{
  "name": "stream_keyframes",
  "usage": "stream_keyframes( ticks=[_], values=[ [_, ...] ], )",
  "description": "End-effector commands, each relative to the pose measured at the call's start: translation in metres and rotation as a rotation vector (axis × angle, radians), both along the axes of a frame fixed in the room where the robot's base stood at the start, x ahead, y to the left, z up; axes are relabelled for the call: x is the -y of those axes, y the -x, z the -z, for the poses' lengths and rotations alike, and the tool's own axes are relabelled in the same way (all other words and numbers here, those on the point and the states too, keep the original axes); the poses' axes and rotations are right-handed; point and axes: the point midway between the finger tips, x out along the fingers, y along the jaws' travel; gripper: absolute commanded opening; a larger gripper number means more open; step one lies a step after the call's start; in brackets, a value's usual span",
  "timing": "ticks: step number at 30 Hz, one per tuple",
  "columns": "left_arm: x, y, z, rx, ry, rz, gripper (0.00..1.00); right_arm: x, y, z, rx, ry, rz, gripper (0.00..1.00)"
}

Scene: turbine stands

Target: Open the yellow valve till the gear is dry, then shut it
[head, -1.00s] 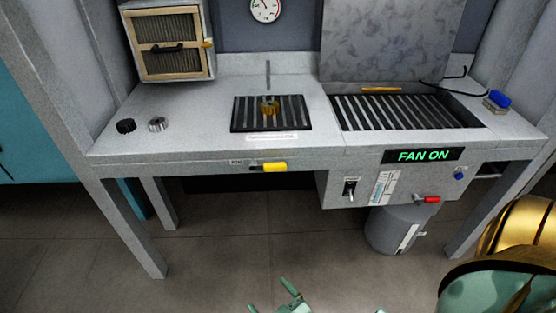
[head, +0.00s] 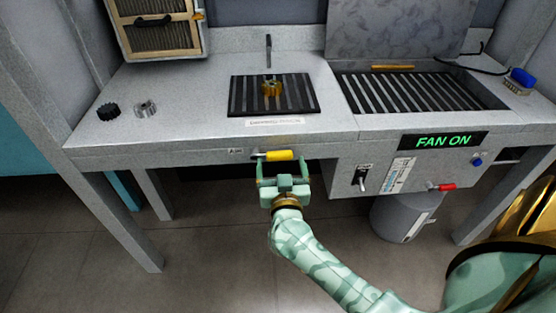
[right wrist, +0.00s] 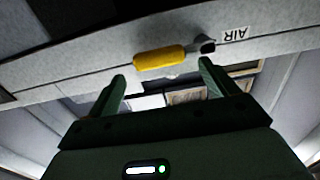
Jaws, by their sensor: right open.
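The yellow valve handle (head: 280,155) lies sideways on the front edge of the bench, beside the AIR label. It also shows in the right wrist view (right wrist: 160,57), just beyond the fingertips. The brass-coloured gear (head: 271,86) sits on the dark slatted grate (head: 302,105) behind the valve; I cannot tell whether it is wet. My right gripper (head: 283,164) is open and empty, its two fingers just below and in front of the yellow handle, one toward each end. In the right wrist view the fingers (right wrist: 161,80) stand apart. My left gripper is not in view.
A larger slatted basin (head: 420,92) lies right of the grate. The panel has a lit FAN ON sign (head: 444,141), a toggle switch (head: 362,177) and a red handle (head: 445,187). A black knob (head: 108,111) and metal part (head: 146,109) stand left. A grey bin (head: 403,219) is below.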

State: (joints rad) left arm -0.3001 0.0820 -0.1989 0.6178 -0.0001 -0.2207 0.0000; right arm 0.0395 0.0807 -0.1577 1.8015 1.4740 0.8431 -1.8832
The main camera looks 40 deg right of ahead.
Motion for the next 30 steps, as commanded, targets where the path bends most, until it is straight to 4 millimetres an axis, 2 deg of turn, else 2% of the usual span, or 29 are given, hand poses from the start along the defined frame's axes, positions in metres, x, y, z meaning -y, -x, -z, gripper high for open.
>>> stream_keyframes(
  ticks=[3, 6, 17, 21, 24, 30],
  values=[
    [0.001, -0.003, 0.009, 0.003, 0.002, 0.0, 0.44, 0.01, -0.017, 0.003, -0.001, 0.001, 0.0, 0.85],
    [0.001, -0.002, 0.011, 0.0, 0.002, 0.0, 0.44, 0.015, -0.025, 0.002, -0.001, 0.001, 0.0, 0.85],
    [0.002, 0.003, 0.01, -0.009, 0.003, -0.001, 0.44, 0.018, -0.029, -0.001, -0.001, 0.001, 0.0, 0.85],
    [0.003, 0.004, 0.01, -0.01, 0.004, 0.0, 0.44, 0.018, -0.029, 0.0, -0.001, 0.001, 0.0, 0.47],
    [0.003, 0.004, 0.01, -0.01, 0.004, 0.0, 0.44, 0.018, -0.029, 0.0, -0.001, 0.001, 0.0, 0.22],
    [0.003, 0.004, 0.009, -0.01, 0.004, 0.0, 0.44, 0.018, -0.029, 0.001, 0.006, -0.009, -0.001, 0.22]
  ],
)
